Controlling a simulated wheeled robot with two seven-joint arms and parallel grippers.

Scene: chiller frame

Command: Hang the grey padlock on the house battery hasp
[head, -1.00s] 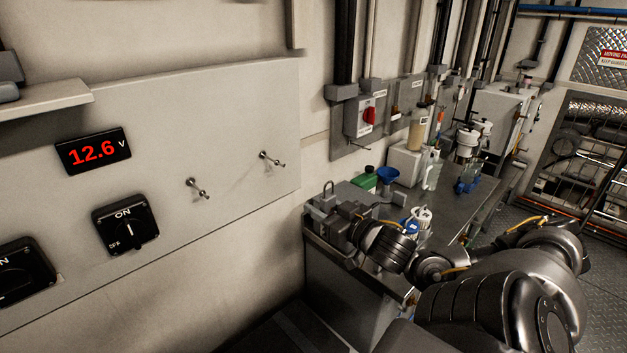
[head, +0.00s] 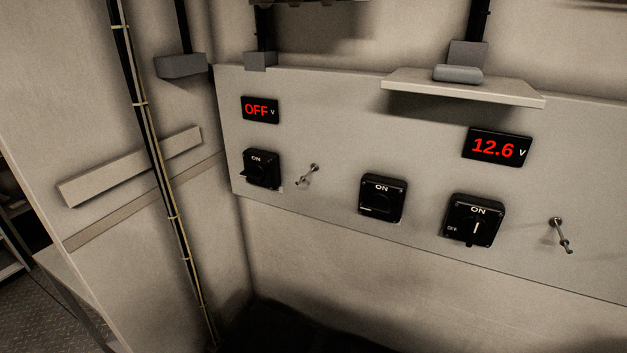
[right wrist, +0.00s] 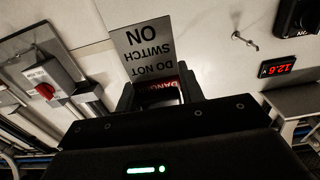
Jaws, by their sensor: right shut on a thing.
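In the right wrist view my right gripper (right wrist: 158,95) is shut, its dark fingers apart around the grey padlock, which is mostly hidden. A grey tag (right wrist: 150,50) with a red danger band shows at the fingers and reads "DO NOT SWITCH ON", upside down in this view. In the head view a row of rotary switches sits on the grey panel: a left switch (head: 262,168), a middle switch (head: 382,198) and a right switch (head: 472,220). I cannot tell which is the house battery's. No gripper shows in the head view.
A display reads OFF (head: 260,110); another reads 12.6 V (head: 497,147). A shelf (head: 460,92) juts from the panel. A red-knobbed box (right wrist: 45,88) is at left in the wrist view.

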